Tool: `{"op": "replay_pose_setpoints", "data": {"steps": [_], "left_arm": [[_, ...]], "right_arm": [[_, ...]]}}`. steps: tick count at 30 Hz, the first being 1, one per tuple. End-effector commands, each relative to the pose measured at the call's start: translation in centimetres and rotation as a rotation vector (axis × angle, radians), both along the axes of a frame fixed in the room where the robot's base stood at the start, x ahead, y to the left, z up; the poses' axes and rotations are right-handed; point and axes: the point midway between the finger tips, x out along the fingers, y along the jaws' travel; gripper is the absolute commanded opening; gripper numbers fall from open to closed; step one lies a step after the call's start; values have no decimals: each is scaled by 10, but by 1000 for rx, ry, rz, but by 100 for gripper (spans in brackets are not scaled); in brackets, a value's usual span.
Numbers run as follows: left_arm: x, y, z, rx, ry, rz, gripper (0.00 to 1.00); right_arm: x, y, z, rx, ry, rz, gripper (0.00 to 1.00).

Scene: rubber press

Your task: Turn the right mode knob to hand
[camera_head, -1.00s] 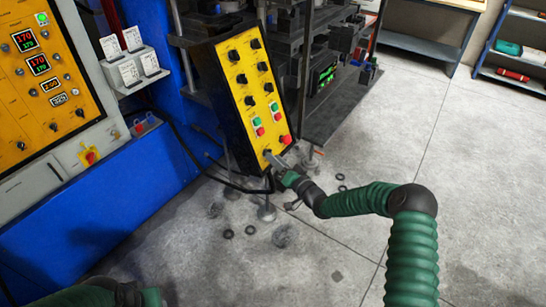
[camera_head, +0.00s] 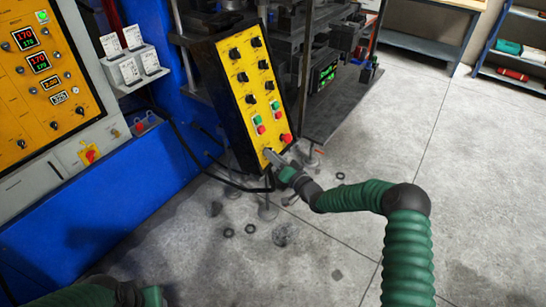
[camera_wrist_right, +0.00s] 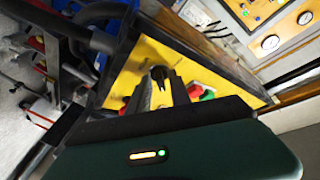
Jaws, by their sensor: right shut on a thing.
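The yellow control panel (camera_head: 258,108) stands tilted on its black box in the middle of the head view. It carries several black knobs, green buttons and red buttons. My right gripper (camera_head: 269,153) is at the panel's bottom end, below the red buttons. In the right wrist view its fingers (camera_wrist_right: 160,82) are closed on a small black knob (camera_wrist_right: 159,73) on the yellow face. The fingers cover most of that knob, and its pointer cannot be read. My left arm shows at the bottom left of the head view; its fingertips are not visible.
A blue press cabinet with a second yellow panel (camera_head: 50,75) stands at the left. Card holders (camera_head: 130,60) sit beside it. A black cable hangs below the control box. Small black rings (camera_head: 228,232) lie on the grey floor. The floor at the right is clear.

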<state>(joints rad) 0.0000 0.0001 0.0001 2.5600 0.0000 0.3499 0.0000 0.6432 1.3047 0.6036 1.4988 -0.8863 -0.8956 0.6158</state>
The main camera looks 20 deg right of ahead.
Motion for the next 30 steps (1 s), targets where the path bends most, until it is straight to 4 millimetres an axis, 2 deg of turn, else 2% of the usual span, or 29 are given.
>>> {"op": "replay_pose_setpoints", "data": {"steps": [5,11,21,30], "left_arm": [[0,0,-17,0,0,0,36],[0,0,-47,0,0,0,36],[0,0,-102,0,0,0,36],[0,0,-140,0,0,0,36]], "right_arm": [[0,-3,-6,-45,-33,16,0],[1,-4,-10,-143,-110,60,0],[3,-7,-11,-376,-292,167,0],[5,-10,-9,-587,-457,266,0]]}}
